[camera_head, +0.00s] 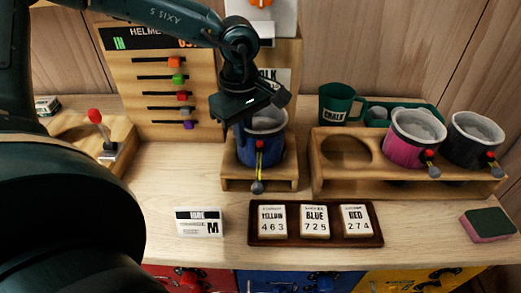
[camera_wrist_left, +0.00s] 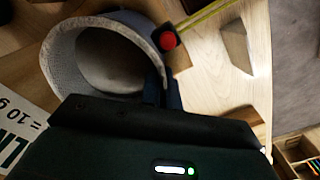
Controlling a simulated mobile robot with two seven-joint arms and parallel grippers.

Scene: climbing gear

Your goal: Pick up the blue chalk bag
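The blue chalk bag (camera_head: 270,151) stands upright in a small wooden holder (camera_head: 260,184) in the head view. It has a pale grey lining and a strap with a red toggle at its front. My left gripper (camera_head: 242,128) points down at the bag's left rim, with its body above the opening. In the left wrist view the bag's open mouth (camera_wrist_left: 105,55) lies just beyond the gripper body. The dark fingers (camera_wrist_left: 162,92) are at the rim, close together; whether they press on it is unclear. My right gripper is not in view.
A wooden rack (camera_head: 335,180) to the right holds a pink bag (camera_head: 402,148) and a black bag (camera_head: 468,150). A green cup (camera_head: 338,103) stands behind. A number-card tray (camera_head: 315,239), a white card (camera_head: 199,222) and a sponge (camera_head: 488,224) lie in front. A helmet board (camera_head: 160,95) stands left.

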